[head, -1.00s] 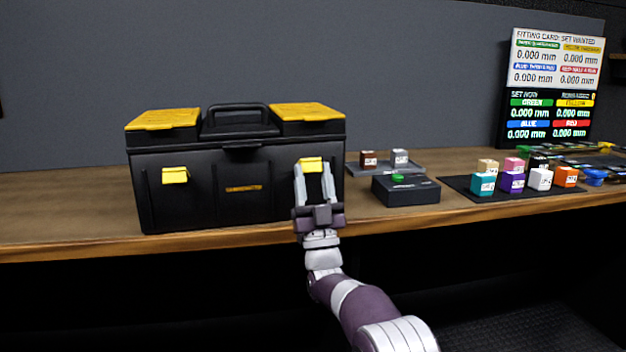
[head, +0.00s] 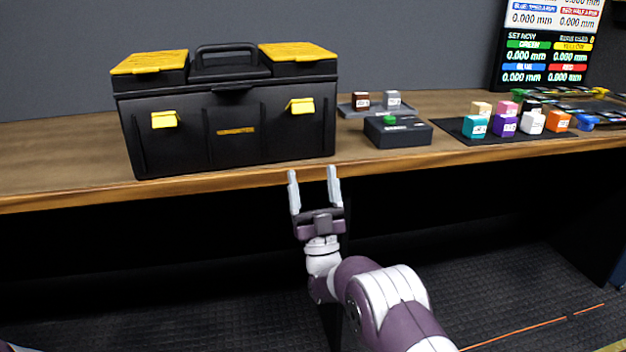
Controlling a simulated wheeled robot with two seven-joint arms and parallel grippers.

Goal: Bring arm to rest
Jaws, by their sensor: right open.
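My right gripper (head: 314,190) is open and empty, its two pale fingers pointing up toward the front edge of the bench. It is in front of and below the black toolbox (head: 236,131), apart from it. The toolbox stands closed on the bench, with a yellow latch at left (head: 164,119) and a yellow latch at right (head: 300,105); the right latch looks tilted outward. My left gripper is not in view.
The wooden bench (head: 60,180) runs across the view. Right of the toolbox are a dark box with a green button (head: 398,132), a tray with two small blocks (head: 345,110), and a black mat (head: 452,127) with several coloured cubes. Space below the bench front is dark and open.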

